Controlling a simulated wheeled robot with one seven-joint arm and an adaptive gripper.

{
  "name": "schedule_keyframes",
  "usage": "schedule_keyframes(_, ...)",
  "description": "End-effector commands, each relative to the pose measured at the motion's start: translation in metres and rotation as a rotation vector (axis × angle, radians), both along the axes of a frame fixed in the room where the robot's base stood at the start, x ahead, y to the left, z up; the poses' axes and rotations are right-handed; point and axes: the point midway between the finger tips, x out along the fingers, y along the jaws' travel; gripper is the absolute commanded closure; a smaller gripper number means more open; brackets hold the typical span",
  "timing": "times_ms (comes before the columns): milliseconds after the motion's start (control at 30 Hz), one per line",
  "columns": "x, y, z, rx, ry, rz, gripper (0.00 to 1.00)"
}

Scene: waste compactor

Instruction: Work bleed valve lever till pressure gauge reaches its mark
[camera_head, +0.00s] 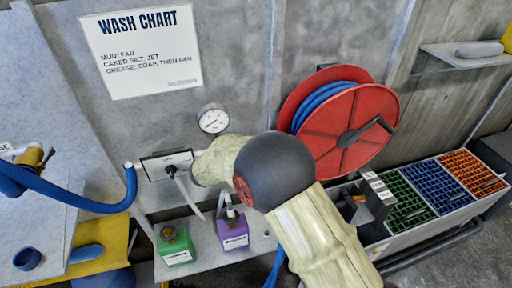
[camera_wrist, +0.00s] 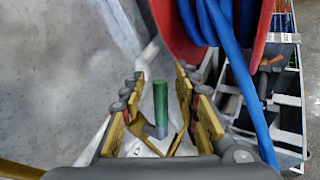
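The round white pressure gauge (camera_head: 213,118) is on the grey wall in the head view. Its face is too small to read. A green upright lever handle (camera_wrist: 160,103) on a grey stem shows in the wrist view; I take it for the bleed valve lever. My gripper (camera_wrist: 159,112) is open, with its yellow-padded fingers apart on either side of the green handle. I see a gap on both sides of the handle. In the head view my sleeved arm hides the lever and my fingers.
A red hose reel (camera_head: 345,135) with blue hose is close right of my arm. Green (camera_head: 175,247) and purple (camera_head: 232,230) bottles stand on a ledge below. Coloured crates (camera_head: 405,210) stand at lower right.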

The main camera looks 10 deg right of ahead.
Motion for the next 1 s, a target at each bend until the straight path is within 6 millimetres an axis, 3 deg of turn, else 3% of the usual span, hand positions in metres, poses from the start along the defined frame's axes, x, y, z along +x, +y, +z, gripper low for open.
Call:
schedule_keyframes(367, -0.007, 0.008, 0.004, -0.001, -0.001, 0.002, 0.69)
schedule_keyframes(800, -0.064, 0.061, 0.031, 0.0, -0.002, 0.004, 0.69)
schedule_keyframes(1000, -0.08, 0.074, 0.038, 0.0, 0.0, 0.001, 0.69)
